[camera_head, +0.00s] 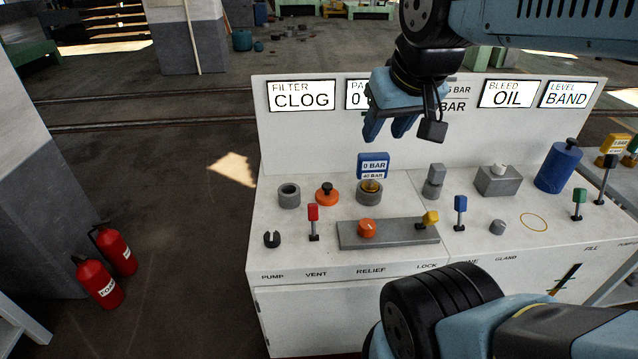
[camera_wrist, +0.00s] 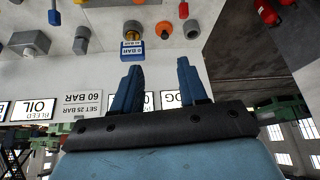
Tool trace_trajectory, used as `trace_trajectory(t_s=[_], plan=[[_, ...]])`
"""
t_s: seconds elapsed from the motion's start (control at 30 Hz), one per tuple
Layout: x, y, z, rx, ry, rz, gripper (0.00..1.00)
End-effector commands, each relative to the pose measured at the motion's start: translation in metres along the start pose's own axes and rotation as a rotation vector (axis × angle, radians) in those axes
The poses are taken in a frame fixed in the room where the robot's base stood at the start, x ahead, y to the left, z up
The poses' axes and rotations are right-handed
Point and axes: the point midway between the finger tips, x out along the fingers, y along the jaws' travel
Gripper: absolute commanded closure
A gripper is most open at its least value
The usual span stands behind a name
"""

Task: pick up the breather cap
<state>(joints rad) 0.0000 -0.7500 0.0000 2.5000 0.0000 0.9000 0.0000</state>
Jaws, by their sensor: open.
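No part is labelled as the breather cap, so I cannot tell for certain which it is. A round orange cap with a black knob (camera_head: 327,193) sits on the bench top between two grey ring-shaped sockets; it also shows in the wrist view (camera_wrist: 164,27). A blue cylinder with a dark knob on top (camera_head: 558,167) leans at the bench's right end. A small grey cylinder (camera_head: 497,227) stands near the yellow ring outline. My gripper (camera_head: 388,128) is open and empty, above the back of the bench. Its two blue fingers show apart in the wrist view (camera_wrist: 160,68).
The white bench (camera_head: 300,265) carries a blue gauge sign (camera_head: 373,165), a red lever (camera_head: 313,222), a grey plate with an orange knob and yellow lever (camera_head: 390,234), and blue and green levers. The back panel with display signs (camera_head: 300,130) stands behind. Fire extinguishers (camera_head: 98,283) stand at left.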

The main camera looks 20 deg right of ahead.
Motion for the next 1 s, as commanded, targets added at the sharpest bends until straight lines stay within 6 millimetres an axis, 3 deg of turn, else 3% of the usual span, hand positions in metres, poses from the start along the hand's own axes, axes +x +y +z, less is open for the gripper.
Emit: trace_trajectory(t_s=[0.2,0.47,0.77,1.0], plan=[[0.0,0.0,0.0,0.0,0.0,0.0,0.56],[0.011,-0.002,-0.016,0.0,-0.033,0.0,0.31],[0.059,-0.004,-0.069,-0.001,-0.141,-0.001,0.02],[0.113,-0.004,-0.105,-0.003,-0.229,-0.002,0.0]])
